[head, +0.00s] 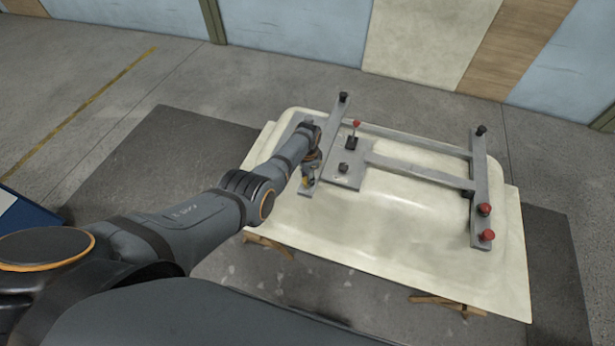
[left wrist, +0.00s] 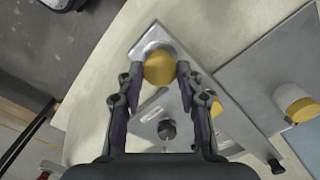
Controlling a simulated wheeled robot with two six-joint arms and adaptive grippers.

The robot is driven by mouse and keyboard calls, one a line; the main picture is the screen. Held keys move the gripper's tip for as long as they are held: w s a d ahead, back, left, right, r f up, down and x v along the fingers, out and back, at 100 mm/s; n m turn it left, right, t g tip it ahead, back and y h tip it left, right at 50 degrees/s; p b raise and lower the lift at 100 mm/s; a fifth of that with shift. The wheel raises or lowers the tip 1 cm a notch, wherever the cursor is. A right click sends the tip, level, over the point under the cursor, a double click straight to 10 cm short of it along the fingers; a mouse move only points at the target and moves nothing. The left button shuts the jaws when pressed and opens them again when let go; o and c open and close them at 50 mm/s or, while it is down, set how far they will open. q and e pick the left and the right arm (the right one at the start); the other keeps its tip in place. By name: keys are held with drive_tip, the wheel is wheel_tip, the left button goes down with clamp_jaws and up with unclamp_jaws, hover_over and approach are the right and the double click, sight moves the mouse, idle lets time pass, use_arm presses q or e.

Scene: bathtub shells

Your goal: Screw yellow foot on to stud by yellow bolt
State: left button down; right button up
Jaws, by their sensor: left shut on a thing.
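The yellow foot (left wrist: 159,68) is round and sits between the fingertips of my left gripper (left wrist: 160,76) in the left wrist view. The gripper is shut on it, over the end of a grey metal bar (left wrist: 149,40). The stud under the foot is hidden. In the head view my left gripper (head: 309,178) is at the near end of the left bar, with a little yellow showing. A pale piece with a yellow side (left wrist: 297,103) stands on the grey plate to the right; I cannot tell if it is the yellow bolt. My right gripper is not in view.
The grey frame lies on a cream tub shell (head: 390,225). A dark knob (left wrist: 167,130) stands on the bar near my fingers. A red-topped post (head: 356,124) rises near the plate (head: 350,180). Red feet (head: 486,222) are at the far right bar.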

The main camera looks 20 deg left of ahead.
use_arm(q)
drive_tip(key=m, duration=1.3)
drive_tip(key=c, duration=0.8)
unclamp_jaws()
drive_tip(key=shift+c, duration=0.8)
